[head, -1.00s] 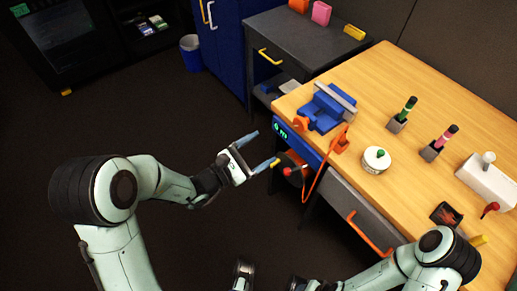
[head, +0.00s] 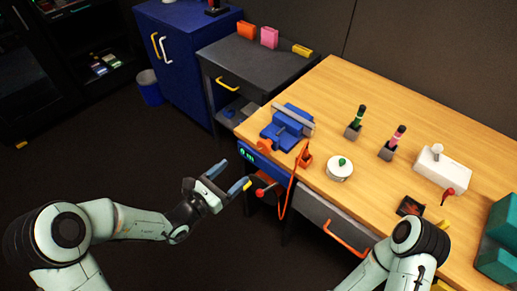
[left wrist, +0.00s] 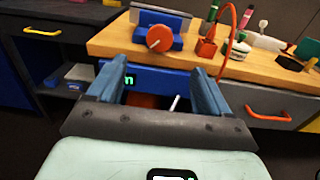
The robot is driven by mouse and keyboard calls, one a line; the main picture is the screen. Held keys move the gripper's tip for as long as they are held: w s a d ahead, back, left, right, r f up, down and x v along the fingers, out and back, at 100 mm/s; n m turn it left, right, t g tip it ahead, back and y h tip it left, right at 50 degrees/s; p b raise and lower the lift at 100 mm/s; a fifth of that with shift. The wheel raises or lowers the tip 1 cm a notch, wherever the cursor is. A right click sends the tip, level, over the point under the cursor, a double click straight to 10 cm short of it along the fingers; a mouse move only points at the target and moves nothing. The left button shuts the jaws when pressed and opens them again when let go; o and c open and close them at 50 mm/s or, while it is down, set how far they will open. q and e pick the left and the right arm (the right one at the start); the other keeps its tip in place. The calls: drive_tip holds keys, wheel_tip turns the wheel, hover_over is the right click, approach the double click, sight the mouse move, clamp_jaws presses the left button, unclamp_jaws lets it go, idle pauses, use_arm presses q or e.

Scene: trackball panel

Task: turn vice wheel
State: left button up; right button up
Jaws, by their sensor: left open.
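The blue vice (head: 287,128) with a grey jaw bar stands on the near left corner of the wooden table. Its orange wheel (head: 268,146) faces the table's front edge; in the left wrist view the round orange wheel (left wrist: 159,38) shows face-on, above and beyond the fingertips. My left gripper (head: 229,177) is open and empty, in front of the table edge, lower and left of the wheel, apart from it. Its two blue fingers (left wrist: 158,70) frame a gap in the left wrist view. My right arm shows at lower right, but its gripper is out of view.
A red-knobbed lever (head: 260,192) sticks out below the tabletop, close to my left fingertips. An orange cable (head: 289,190) hangs over the table edge. A drawer with an orange handle (head: 346,239) is to the right. A grey cabinet (head: 262,62) stands behind left.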

sight(262, 147)
use_arm(q)
drive_tip(key=x, duration=1.2)
drive_tip(key=shift+w+d+b, duration=0.15)
drive_tip(key=shift+b, duration=0.2)
use_arm(e)
drive_tip(key=shift+w+f, duration=0.15)
drive_tip(key=shift+f, duration=0.2)
